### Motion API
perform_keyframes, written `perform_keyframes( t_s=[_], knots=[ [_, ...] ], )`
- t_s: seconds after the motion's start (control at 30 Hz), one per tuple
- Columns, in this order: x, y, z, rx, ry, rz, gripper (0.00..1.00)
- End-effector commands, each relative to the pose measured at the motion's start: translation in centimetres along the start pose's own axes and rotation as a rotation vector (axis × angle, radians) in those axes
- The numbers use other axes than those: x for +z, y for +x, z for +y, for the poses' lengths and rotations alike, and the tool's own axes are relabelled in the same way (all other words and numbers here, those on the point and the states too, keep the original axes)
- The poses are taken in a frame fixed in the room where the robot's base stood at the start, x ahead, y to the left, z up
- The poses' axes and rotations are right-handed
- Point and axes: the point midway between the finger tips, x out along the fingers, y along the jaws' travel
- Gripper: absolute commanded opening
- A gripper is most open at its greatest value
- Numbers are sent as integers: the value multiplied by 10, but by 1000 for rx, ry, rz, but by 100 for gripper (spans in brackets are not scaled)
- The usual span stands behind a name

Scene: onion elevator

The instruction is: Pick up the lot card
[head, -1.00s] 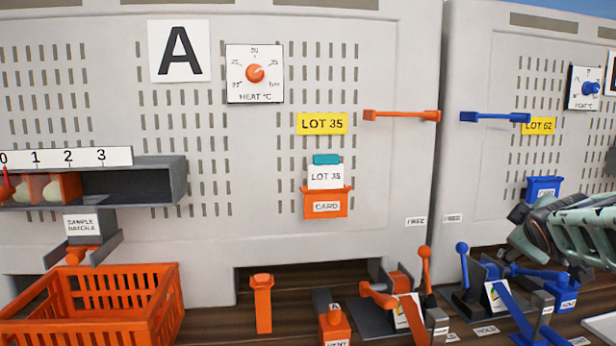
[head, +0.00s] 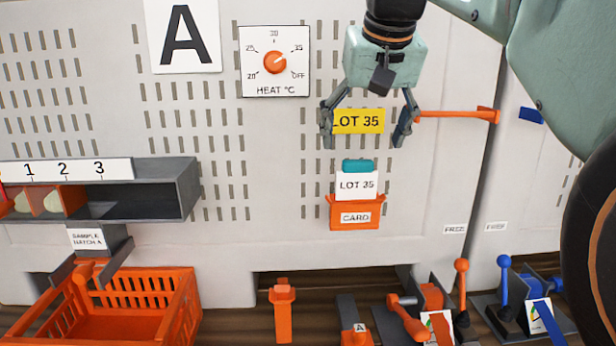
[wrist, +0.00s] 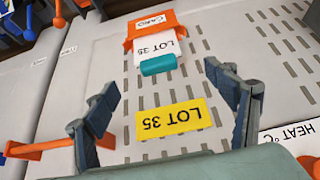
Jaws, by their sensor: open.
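The lot card (head: 356,186) is white, reads "LOT 35" and has a teal top edge. It stands upright in an orange holder (head: 356,212) labelled "CARD" on the panel. It also shows in the wrist view (wrist: 157,50), its teal edge towards my gripper. My gripper (head: 367,142) is open and empty, pointing down above the card, with its fingers on either side of the yellow "LOT 35" sign (head: 358,121). In the wrist view my gripper's fingers (wrist: 165,105) are wide apart, and the card lies beyond them.
An orange lever (head: 455,115) sticks out just right of my gripper. A heat dial (head: 275,62) is at upper left. A shelf (head: 150,190) and an orange basket (head: 150,300) stand at left. Levers and small stations line the bottom right.

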Motion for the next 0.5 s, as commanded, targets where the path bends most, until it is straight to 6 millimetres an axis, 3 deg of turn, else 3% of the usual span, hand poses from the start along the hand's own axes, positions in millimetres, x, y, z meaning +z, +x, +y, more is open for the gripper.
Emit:
perform_keyframes(
  t_s=[0.23,0.5],
  knots=[
    [3,38,-1,-3,1,-9,78],
    [3,61,0,-2,1,-8,78]
  ],
)
